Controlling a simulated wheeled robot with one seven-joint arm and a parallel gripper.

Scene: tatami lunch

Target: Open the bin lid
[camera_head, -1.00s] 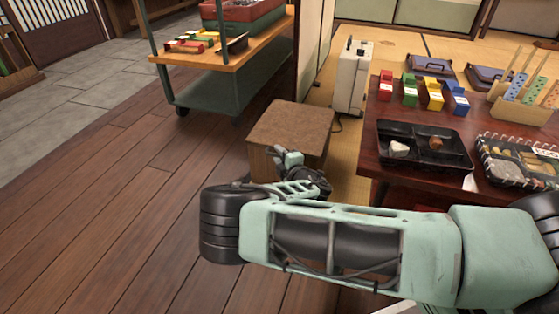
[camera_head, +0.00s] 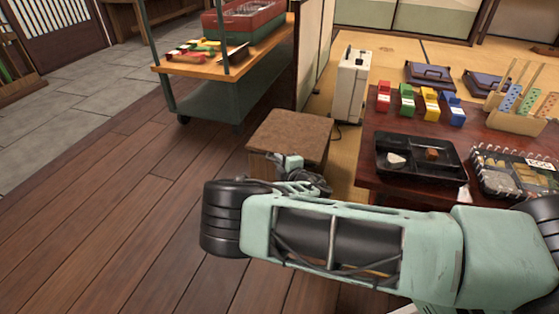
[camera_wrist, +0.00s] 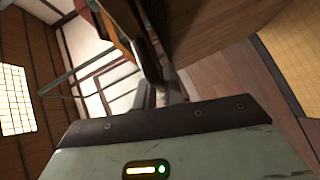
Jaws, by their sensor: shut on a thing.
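The bin looks like a low wooden box with a flat brown lid (camera_head: 292,134), standing on the plank floor beside the tatami. The lid lies about level in the head view, and no gap under it shows. My gripper (camera_head: 296,164) is at the lid's near edge, partly hidden by my own arm. In the wrist view my gripper (camera_wrist: 162,90) reaches up to a large brown wooden surface (camera_wrist: 210,22), which seems to be the bin. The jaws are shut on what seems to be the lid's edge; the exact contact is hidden.
A low dark red table (camera_head: 372,175) with trays and coloured boxes stands to the right. A pale upright case (camera_head: 351,88) stands behind the bin. A green cart (camera_head: 208,101) stands at the back left. The plank floor at left is clear.

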